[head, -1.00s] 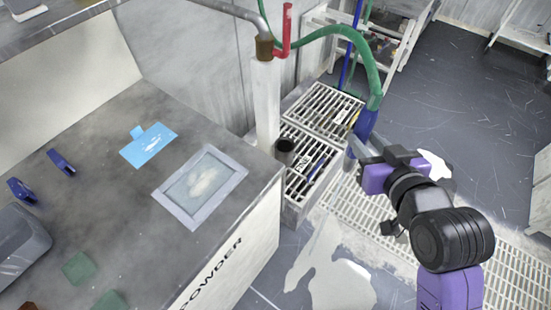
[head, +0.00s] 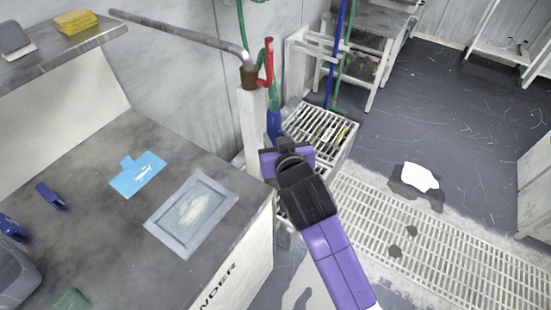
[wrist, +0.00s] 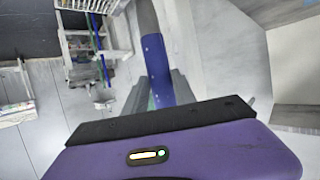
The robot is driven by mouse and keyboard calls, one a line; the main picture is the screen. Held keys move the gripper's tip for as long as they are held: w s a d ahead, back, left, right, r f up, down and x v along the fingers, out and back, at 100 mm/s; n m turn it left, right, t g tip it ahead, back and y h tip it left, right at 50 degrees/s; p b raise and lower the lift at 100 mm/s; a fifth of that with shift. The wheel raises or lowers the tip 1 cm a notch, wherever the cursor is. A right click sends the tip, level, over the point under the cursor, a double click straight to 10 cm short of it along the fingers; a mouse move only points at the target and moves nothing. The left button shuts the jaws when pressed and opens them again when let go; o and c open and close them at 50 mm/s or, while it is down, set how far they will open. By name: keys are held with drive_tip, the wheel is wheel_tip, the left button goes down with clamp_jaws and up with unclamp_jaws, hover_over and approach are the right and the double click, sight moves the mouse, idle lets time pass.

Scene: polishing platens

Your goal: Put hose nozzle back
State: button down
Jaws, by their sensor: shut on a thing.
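The hose nozzle (head: 274,124) is a blue cylinder in front of the white standpipe in the head view. In the wrist view the blue nozzle (wrist: 157,65) runs up from between the fingers, with a grey section beyond it. My gripper (head: 275,148) is shut on the nozzle, close to the right side of the standpipe. Its fingers also show in the wrist view (wrist: 158,92). The dark cup beside the standpipe is hidden behind my gripper and arm now. Green hose (head: 273,98) shows above the nozzle.
The white standpipe (head: 253,130) has a red lever (head: 268,62) and a grey spout. The powder bench (head: 135,235) is close on the left. Grated crates (head: 318,128) stand just right of my gripper. Floor grating (head: 410,235) and open floor lie further right.

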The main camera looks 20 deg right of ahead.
wheel_tip(320, 180, down, 7)
drive_tip(key=shift+f, duration=0.1)
drive_tip(key=shift+w+a+f, duration=0.15)
drive_tip(key=shift+w+f, duration=0.05)
drive_tip(key=shift+f, duration=0.4)
drive_tip(key=c, duration=1)
unclamp_jaws()
drive_tip(key=shift+r, duration=0.2)
drive_tip(key=v, duration=1.2)
drive_tip(key=shift+f, duration=0.15)
drive_tip(key=shift+s+f, duration=0.1)
drive_tip(key=shift+s, duration=0.05)
